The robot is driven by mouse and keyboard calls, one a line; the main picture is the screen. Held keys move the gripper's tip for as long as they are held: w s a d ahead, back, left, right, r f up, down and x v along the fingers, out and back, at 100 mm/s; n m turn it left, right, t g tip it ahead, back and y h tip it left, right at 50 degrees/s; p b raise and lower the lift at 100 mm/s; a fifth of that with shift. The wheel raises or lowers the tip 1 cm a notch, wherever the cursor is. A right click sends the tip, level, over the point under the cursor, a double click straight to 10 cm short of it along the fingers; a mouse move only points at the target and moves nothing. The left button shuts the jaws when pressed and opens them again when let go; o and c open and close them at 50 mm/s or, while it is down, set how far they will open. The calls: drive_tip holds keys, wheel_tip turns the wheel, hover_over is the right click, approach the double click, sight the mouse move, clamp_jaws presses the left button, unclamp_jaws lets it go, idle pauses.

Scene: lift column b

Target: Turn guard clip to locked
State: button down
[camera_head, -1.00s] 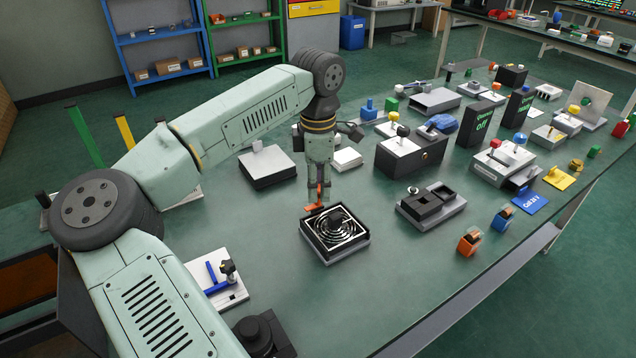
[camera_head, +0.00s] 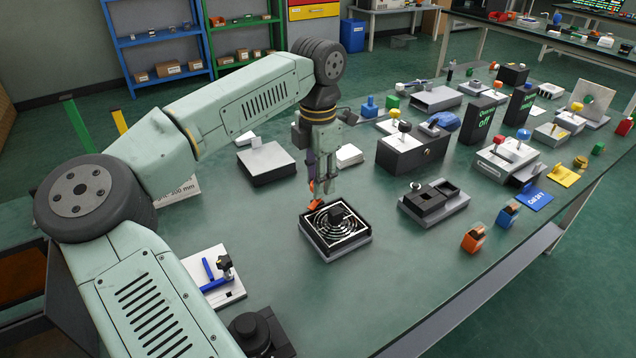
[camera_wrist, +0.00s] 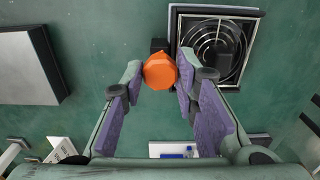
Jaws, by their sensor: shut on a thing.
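The guard clip is an orange piece (camera_wrist: 160,71) at the edge of the fan unit (camera_wrist: 257,55); it also shows in the head view (camera_head: 314,202). The fan unit (camera_head: 351,240) is a grey block with a black-framed spiral guard and a dark hub. My gripper (camera_wrist: 158,78) points down beside the fan unit, with its two purple-padded fingers on either side of the orange clip. In the head view my gripper (camera_head: 320,188) is over the unit's back left edge. The fingers hide part of the clip there. Its exact angle is hard to tell.
A grey block with a white upright plate (camera_head: 266,165) stands behind left. A grey fixture with black boxes (camera_head: 433,203) stands to the right. A white plate with a blue handle (camera_head: 217,275) lies front left. The table in front of the fan unit is clear.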

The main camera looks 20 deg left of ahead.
drive_tip(key=n+b, duration=0.2)
drive_tip(key=n, duration=0.3)
drive_tip(key=shift+f+n, duration=0.1)
drive_tip(key=shift+n, duration=0.2)
drive_tip(key=n+b, duration=0.1)
drive_tip(key=n, duration=0.4)
drive_tip(key=shift+n, duration=0.3)
drive_tip(key=c, duration=1.2)
unclamp_jaws()
drive_tip(key=shift+c, duration=0.2)
wheel_tip(320, 180, up, 12)
